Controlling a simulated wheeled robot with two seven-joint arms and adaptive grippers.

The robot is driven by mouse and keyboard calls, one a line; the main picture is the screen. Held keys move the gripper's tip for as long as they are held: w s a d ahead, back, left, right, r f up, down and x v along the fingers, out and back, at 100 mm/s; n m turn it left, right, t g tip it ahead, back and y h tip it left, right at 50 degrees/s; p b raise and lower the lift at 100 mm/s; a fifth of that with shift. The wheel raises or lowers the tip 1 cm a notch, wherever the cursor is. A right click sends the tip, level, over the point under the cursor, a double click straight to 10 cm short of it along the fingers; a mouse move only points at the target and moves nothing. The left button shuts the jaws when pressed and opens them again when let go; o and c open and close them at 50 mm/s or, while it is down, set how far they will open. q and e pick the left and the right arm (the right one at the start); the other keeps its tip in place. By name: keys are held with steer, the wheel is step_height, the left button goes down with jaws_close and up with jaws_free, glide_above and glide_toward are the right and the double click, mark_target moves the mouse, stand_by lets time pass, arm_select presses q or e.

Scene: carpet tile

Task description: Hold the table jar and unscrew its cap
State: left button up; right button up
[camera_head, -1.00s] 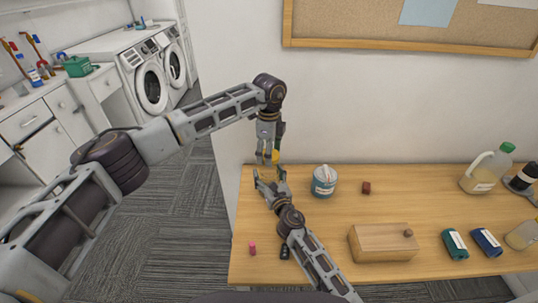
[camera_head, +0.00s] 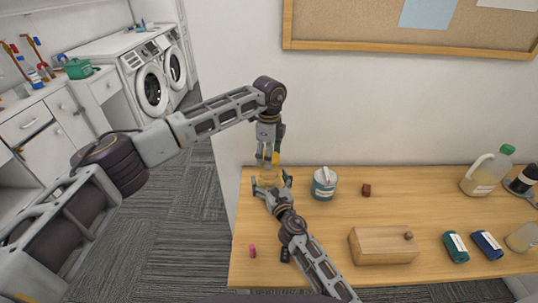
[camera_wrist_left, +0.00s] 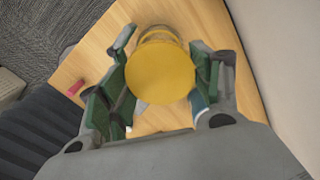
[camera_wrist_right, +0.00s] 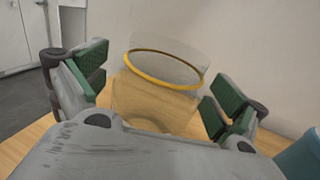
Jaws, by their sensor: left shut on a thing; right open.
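The yellow cap (camera_wrist_left: 160,72) is between the fingers of my left gripper (camera_head: 268,162), which is shut on it above the table. The clear jar (camera_wrist_right: 160,98) with a yellow ring shows in the right wrist view, with no cap visible on it there. In the head view the jar (camera_head: 269,178) is just below the left gripper. My right gripper (camera_wrist_right: 152,90) is open, its fingers on either side of the jar with visible gaps. In the left wrist view the jar is partly hidden behind the cap.
A blue-grey tin (camera_head: 324,183) stands close to the right of the jar. A wooden box (camera_head: 383,245), a small brown block (camera_head: 366,190) and a pink object (camera_head: 252,251) are on the table (camera_head: 320,218). The wall is close behind.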

steer(key=shift+v, duration=5.4)
arm_select(q)
steer(key=shift+r, duration=0.15)
arm_select(e)
steer(key=shift+r, duration=0.15)
arm_select(q)
step_height(320, 180, up, 9)
steer(key=p, duration=0.9)
arm_select(e)
step_height(320, 180, up, 9)
arm_select(q)
steer(key=shift+r+p, duration=0.55)
steer(key=shift+p, duration=0.05)
arm_select(e)
steer(key=shift+r, duration=0.55)
